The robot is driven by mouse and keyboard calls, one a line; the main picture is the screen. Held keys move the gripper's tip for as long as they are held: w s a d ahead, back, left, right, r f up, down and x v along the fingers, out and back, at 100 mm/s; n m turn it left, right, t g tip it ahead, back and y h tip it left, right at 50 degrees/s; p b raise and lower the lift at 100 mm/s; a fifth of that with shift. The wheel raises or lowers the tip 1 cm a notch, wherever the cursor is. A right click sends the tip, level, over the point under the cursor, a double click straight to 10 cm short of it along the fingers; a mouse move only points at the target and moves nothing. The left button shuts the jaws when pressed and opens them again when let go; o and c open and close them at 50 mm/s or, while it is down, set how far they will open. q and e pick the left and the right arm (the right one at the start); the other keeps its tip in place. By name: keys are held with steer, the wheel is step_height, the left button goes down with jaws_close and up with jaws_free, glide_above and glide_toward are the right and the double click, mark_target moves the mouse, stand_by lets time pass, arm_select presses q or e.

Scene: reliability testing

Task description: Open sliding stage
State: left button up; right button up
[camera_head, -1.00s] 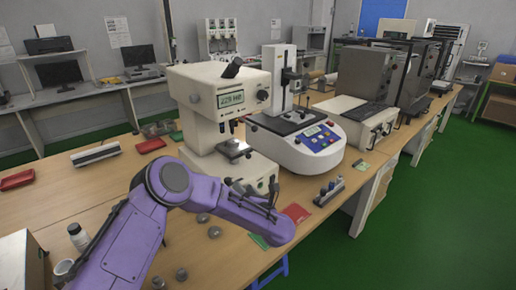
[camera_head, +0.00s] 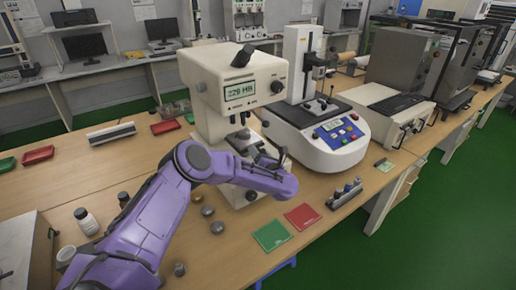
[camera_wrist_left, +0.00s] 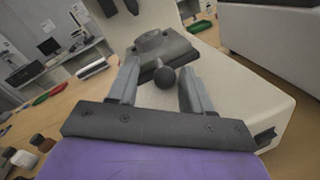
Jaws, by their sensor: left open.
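The sliding stage (camera_wrist_left: 178,52) is a dark grey block with a round metal piece on top, on the pale base of the hardness tester (camera_head: 237,90). A dark ball knob (camera_wrist_left: 164,77) sticks out from its near side. My left gripper (camera_wrist_left: 160,82) is open, with one finger on each side of the knob. Gaps show between knob and fingers, and I cannot tell whether either touches. In the head view my left gripper (camera_head: 270,156) is in front of the tester, and its purple arm hides part of the stage and base. My right gripper is not in view.
A white and grey round-fronted instrument (camera_head: 318,130) stands close to the tester's right. A green card (camera_head: 272,235), a red card (camera_head: 302,216) and a small rack (camera_head: 345,193) lie near the table's front edge. Bottles and small metal pieces are near my arm.

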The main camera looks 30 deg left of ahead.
arm_select(q)
steer(key=shift+w+a+f, duration=0.25)
steer(key=shift+w+a, duration=0.05)
steer(key=shift+w, duration=0.15)
steer(key=shift+w+a+f, duration=0.25)
steer(key=shift+w+a, duration=0.05)
steer(key=shift+w, duration=0.15)
steer(key=shift+s+r, duration=0.25)
steer(key=shift+s, duration=0.1)
steer(key=shift+s+r, duration=0.1)
steer(key=shift+s, duration=0.05)
steer(key=c, duration=0.3)
steer(key=shift+w, duration=0.2)
jaws_close()
steer(key=w+d+b+v, duration=0.1)
steer(key=v, duration=0.7)
steer(key=shift+d, duration=0.2)
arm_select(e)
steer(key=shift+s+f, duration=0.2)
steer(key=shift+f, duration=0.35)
arm_select(q)
steer(key=shift+o, duration=1.5)
jaws_free()
steer(key=shift+d, duration=0.1)
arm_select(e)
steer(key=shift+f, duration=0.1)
